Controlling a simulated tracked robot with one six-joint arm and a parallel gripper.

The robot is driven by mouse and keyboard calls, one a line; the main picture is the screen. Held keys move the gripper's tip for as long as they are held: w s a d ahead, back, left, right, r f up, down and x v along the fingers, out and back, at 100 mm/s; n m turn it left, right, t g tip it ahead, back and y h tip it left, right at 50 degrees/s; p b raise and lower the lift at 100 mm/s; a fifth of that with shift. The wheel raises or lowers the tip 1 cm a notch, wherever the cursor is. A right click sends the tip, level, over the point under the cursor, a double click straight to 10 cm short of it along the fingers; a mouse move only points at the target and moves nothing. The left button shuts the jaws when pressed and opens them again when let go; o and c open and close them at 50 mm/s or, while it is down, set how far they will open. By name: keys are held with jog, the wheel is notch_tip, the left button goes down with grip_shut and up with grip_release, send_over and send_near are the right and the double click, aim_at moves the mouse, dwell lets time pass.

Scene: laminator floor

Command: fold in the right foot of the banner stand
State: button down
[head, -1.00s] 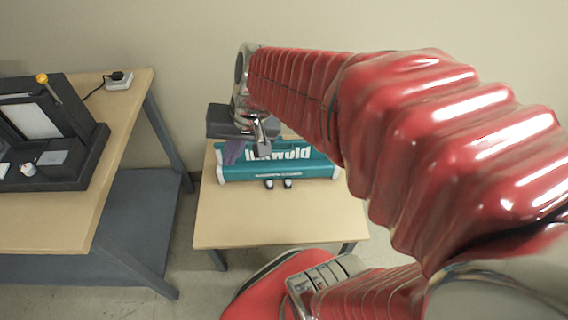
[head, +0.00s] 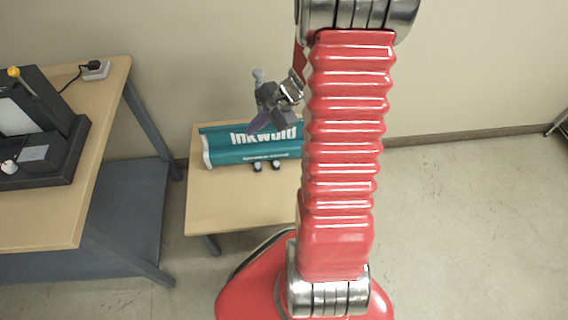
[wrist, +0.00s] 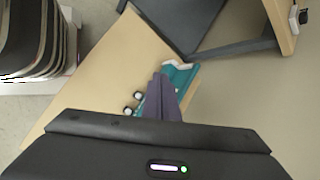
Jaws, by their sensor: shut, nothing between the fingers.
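The banner stand (head: 225,150) is a teal case with white lettering and a pale left end cap, lying on a low wooden table. Two small dark feet with pale tips stick out from its front: the left foot (head: 257,167) and the right foot (head: 276,165). Both feet also show in the wrist view, one of them here (wrist: 138,95). The arm hides the case's right end in the head view. My gripper (head: 252,128), with purple fingers, is shut and empty. It appears above the case; the wrist view shows its fingers (wrist: 162,82) overlapping the case, contact unclear.
The low table (head: 225,205) has bare top in front of the stand. A taller bench (head: 60,220) at left carries a black device (head: 50,150) and a white socket block (head: 96,70). Floor at right is open.

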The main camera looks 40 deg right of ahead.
jog(key=s+d+f+m, duration=0.3)
jog(key=d+f+m, duration=0.1)
jog(key=f, duration=0.4)
jog(key=s+d+f+m+t+h, duration=0.1)
jog(key=s+d+f+m, duration=0.2)
jog(key=d+f+m, duration=0.2)
jog(key=s+d+f+m+t+h, duration=0.1)
jog(key=s+d+f+m, duration=0.3)
jog(key=f, duration=0.9)
jog(key=d+m, duration=0.1)
jog(key=d, duration=0.2)
jog(key=shift+d+f, duration=0.2)
jog(key=shift+d, duration=0.15)
jog(key=shift+w, duration=0.1)
jog(key=x, duration=1)
jog(key=shift+w+d+f, duration=0.1)
jog(key=shift+w+a+f, duration=0.1)
jog(key=shift+w+a, duration=0.05)
jog(key=shift+w, duration=0.4)
jog(key=shift+w+a, duration=0.15)
jog(key=shift+w, duration=0.4)
jog(key=shift+w+a+f, duration=0.1)
jog(key=shift+w+a, duration=0.1)
jog(key=shift+w, duration=0.55)
